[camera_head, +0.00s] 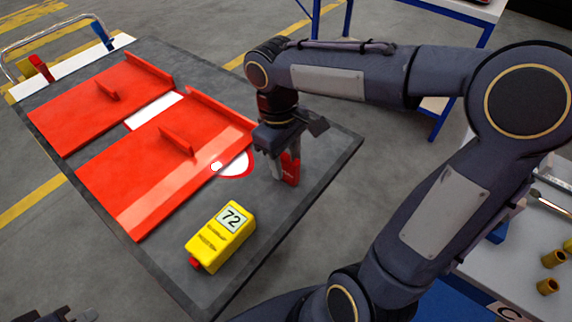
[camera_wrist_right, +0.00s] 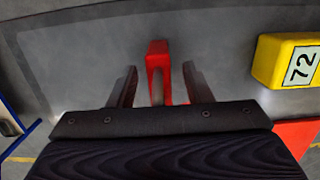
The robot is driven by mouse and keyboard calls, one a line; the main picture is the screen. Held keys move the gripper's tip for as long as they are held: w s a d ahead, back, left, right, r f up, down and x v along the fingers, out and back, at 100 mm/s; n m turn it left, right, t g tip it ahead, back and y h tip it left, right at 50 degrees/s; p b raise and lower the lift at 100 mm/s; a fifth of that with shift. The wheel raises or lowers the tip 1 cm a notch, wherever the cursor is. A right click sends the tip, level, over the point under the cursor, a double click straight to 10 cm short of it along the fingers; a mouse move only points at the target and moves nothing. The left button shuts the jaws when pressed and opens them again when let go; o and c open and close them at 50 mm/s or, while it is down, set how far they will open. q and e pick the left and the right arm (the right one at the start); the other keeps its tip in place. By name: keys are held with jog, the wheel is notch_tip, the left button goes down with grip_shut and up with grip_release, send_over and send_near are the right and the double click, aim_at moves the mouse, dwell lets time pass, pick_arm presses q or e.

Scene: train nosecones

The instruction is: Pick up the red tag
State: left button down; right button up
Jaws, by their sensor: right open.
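A red tag (camera_head: 291,172) with small pale markings is on the dark table near its right edge, directly below my right gripper (camera_head: 283,150). In the right wrist view the red tag (camera_wrist_right: 158,48) has a solid far end and two prongs toward me. It lies between the two spread fingers of my right gripper (camera_wrist_right: 160,84), with gaps on both sides. The fingers are open and not closed on it. Part of my left gripper (camera_head: 68,315) shows at the bottom left edge of the head view; its fingertips are not clear.
A yellow box marked 72 (camera_head: 222,236) stands nearby and also shows in the right wrist view (camera_wrist_right: 287,62). Red panels (camera_head: 140,180) with raised fins cover much of the dark table (camera_head: 270,222). A red-and-white rounded piece (camera_head: 236,166) lies left of the tag.

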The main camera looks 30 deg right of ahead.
grip_shut()
jog(key=shift+r, duration=0.15)
